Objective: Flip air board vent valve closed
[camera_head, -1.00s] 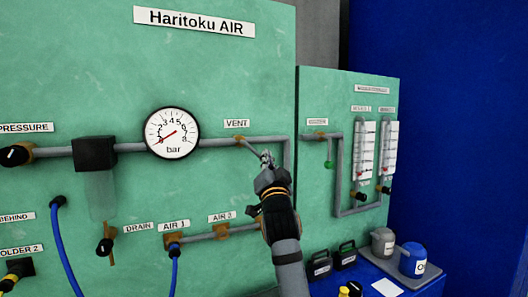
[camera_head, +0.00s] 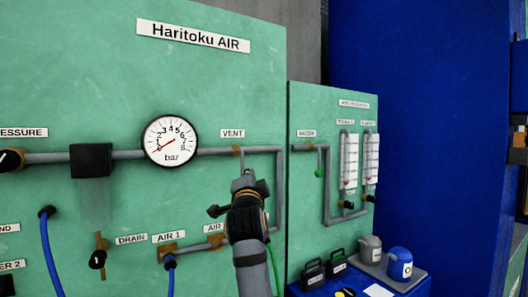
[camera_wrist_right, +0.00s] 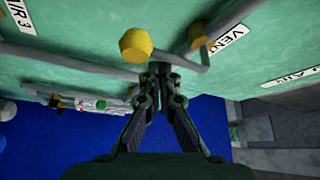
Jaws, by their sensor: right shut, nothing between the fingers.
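The VENT label (camera_head: 232,133) is on the green air board (camera_head: 215,90), above a brass vent valve (camera_head: 236,150) on the grey pipe. The valve's thin grey lever (camera_head: 242,162) points down, roughly across the horizontal pipe. My right gripper (camera_head: 245,178) is shut and empty, just below the lever; I cannot tell whether they touch. In the right wrist view, the closed fingertips (camera_wrist_right: 160,68) are beside the brass vent valve (camera_wrist_right: 197,38). The left gripper is out of view.
A pressure gauge (camera_head: 171,141) is left of the valve, its red needle low. A brass-yellow fitting (camera_wrist_right: 136,45) is close to the fingertips. Flow meters (camera_head: 348,160) are on the right board. Jugs (camera_head: 399,262) stand on the blue table below.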

